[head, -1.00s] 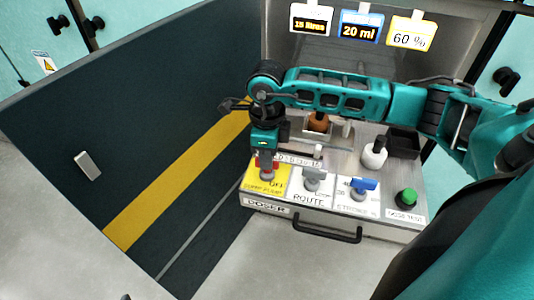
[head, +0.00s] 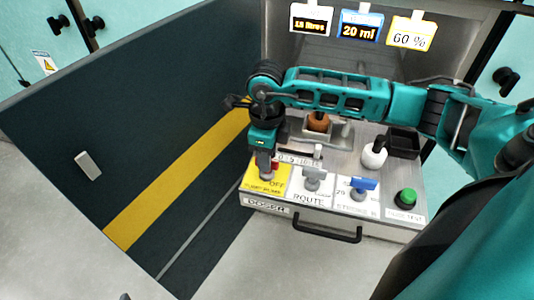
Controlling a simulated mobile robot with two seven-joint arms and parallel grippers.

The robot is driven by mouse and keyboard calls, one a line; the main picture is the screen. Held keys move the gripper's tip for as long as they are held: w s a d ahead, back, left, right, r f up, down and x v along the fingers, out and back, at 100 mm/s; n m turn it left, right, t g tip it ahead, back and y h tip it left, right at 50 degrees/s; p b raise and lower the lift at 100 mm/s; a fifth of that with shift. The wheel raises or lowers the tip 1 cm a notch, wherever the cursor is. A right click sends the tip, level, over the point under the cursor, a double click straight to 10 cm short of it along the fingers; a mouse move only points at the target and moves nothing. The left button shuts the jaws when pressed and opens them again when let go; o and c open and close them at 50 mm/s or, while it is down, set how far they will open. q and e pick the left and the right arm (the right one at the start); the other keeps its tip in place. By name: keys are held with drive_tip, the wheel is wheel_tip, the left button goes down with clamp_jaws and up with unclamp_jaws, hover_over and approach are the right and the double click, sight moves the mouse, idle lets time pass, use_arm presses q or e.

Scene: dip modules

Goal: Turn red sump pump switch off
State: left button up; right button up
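The red sump pump switch (head: 274,166) is on a yellow plate (head: 266,184) marked OFF, at the left end of the doser panel. Only a bit of red shows beside my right gripper (head: 265,174), which comes down over the switch from above. The gripper's fingers are at the switch, and they and the gripper body hide most of it. I cannot tell whether the fingers are closed on it or which way the handle points. My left gripper is not in view.
Right of the yellow plate are a grey ROUTE switch (head: 313,178), a blue switch (head: 362,186) and a green button (head: 406,196). A white-bodied bottle (head: 374,154) and a black bin (head: 403,141) stand behind. A dark handle (head: 328,230) juts out in front.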

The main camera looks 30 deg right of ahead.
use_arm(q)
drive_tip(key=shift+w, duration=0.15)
use_arm(e)
drive_tip(key=shift+o, duration=0.8)
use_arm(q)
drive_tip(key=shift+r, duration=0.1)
use_arm(e)
drive_tip(key=shift+r, duration=0.25)
use_arm(q)
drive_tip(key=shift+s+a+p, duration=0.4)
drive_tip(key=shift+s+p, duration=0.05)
drive_tip(key=shift+p, duration=0.4)
use_arm(e)
wheel_tip(320, 180, up, 12)
drive_tip(key=shift+r, duration=0.25)
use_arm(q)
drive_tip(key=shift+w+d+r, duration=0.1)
use_arm(e)
drive_tip(key=shift+f, duration=0.1)
